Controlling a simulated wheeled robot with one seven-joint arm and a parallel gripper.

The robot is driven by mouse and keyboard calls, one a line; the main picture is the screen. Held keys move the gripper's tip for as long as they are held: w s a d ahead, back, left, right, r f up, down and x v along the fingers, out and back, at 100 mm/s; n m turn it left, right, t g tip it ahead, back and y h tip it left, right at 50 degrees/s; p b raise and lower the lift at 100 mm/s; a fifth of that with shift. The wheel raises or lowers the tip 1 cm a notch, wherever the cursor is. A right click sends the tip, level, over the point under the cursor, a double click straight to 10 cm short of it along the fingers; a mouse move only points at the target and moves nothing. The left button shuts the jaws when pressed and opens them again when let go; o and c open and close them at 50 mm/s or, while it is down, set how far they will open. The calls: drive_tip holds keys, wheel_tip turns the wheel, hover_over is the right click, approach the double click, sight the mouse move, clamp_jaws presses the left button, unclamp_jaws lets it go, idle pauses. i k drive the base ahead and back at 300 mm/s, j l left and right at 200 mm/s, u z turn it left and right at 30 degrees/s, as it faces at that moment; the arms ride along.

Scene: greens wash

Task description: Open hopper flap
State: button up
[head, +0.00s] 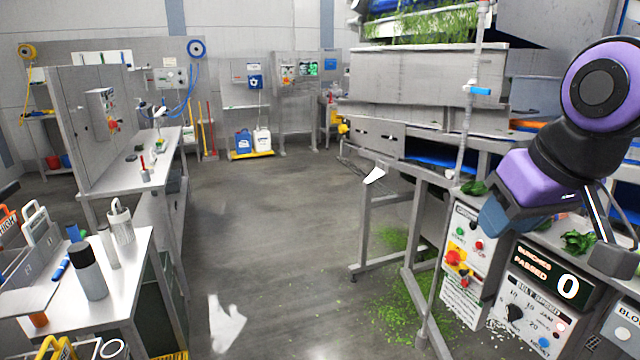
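The wash machine (430,75) stands at the right, a stack of grey metal bins and panels on a frame. Leafy greens (420,25) lie in its top part. A flat grey panel with small dark fittings (375,133) is on its lower left side. I cannot tell which panel is the hopper flap, or whether it is open. My purple and black arm (540,175) reaches in from the right, in front of the machine. Its end hangs near the control boxes. The fingertips cannot be clearly made out, and I see nothing held.
Control boxes with a red button (453,257) and a counter reading 0 (568,287) stand at the lower right. Green scraps (400,290) litter the floor by the machine legs. A bench (95,280) with bottles is at the left. The middle floor is mostly clear.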

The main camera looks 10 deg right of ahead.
sight(530, 96)
drive_tip(key=i+z, duration=0.35)
drive_tip(key=i+j+z, duration=0.1)
drive_tip(key=i+z, duration=0.25)
drive_tip(key=i+j+z, duration=0.15)
drive_tip(key=z, duration=0.2)
drive_tip(key=i+j+z, duration=0.9)
drive_tip(key=j, duration=0.2)
